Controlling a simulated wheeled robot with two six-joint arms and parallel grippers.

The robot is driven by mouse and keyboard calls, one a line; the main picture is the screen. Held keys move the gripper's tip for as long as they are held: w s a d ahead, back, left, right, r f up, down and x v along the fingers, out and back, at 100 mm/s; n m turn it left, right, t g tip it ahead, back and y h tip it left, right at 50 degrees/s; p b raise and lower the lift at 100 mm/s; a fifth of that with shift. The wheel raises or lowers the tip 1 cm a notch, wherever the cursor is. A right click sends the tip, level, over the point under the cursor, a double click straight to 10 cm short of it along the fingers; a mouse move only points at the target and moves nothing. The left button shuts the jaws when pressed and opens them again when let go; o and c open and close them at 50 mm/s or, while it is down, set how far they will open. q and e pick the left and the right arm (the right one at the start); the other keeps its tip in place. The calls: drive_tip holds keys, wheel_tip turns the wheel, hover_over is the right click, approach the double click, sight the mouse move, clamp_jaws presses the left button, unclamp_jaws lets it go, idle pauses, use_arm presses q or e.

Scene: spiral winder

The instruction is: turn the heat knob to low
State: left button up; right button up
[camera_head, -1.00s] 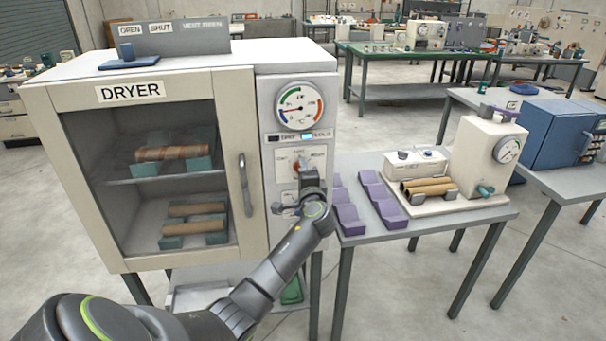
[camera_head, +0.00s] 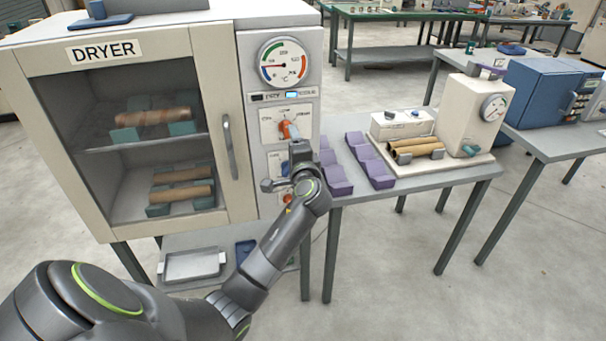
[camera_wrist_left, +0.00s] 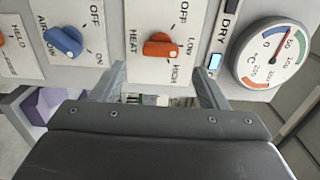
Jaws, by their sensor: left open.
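The heat knob (camera_head: 289,130) is orange and sits on a white plate on the dryer's control column. In the left wrist view the knob (camera_wrist_left: 163,46) lies beyond the fingertips, beside the printed words OFF, LOW and HIGH. My left gripper (camera_head: 301,152) is just below and in front of the knob. In the left wrist view my left gripper (camera_wrist_left: 161,74) is open, with fingers apart on either side of the knob's line and nothing between them. My right gripper is not in view.
A blue air knob (camera_wrist_left: 65,41) is beside the heat plate. A round gauge (camera_head: 285,61) is above it. The dryer door (camera_head: 145,130) is shut. Purple blocks (camera_head: 370,160) and a winder (camera_head: 470,115) stand on the right table.

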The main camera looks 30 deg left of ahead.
use_arm(q)
drive_tip(key=b+v, duration=0.2)
drive_tip(key=v, duration=0.9)
drive_tip(key=shift+b, duration=0.3)
wheel_tip(320, 180, down, 19)
drive_tip(key=w+d+m+h, duration=0.2)
drive_tip(key=h, duration=0.3)
drive_tip(key=s+f+n+g+h, duration=0.15)
drive_tip(key=s+f, duration=0.25)
drive_tip(key=f, duration=0.4)
drive_tip(key=s+d+f+g+h, duration=0.1)
drive_tip(key=s+f+g, duration=0.15)
drive_tip(key=f, duration=0.45)
drive_tip(key=s+f+n+g+h, duration=0.15)
drive_tip(key=s+f, duration=0.25)
drive_tip(key=f, duration=0.4)
drive_tip(key=s+f+n+g+h, duration=0.2)
drive_tip(key=s+f, duration=1.1)
drive_tip(key=s, duration=0.2)
drive_tip(key=s+f+n+g, duration=0.2)
drive_tip(key=s+f+n, duration=0.1)
drive_tip(key=s, duration=0.9)
drive_tip(key=s+f+n+g+h, duration=0.1)
drive_tip(key=s+f, duration=0.4)
drive_tip(key=s, duration=0.7)
drive_tip(key=shift+a+n+g, duration=0.45)
drive_tip(key=shift+a+n, duration=0.05)
drive_tip(key=shift+n, duration=0.7)
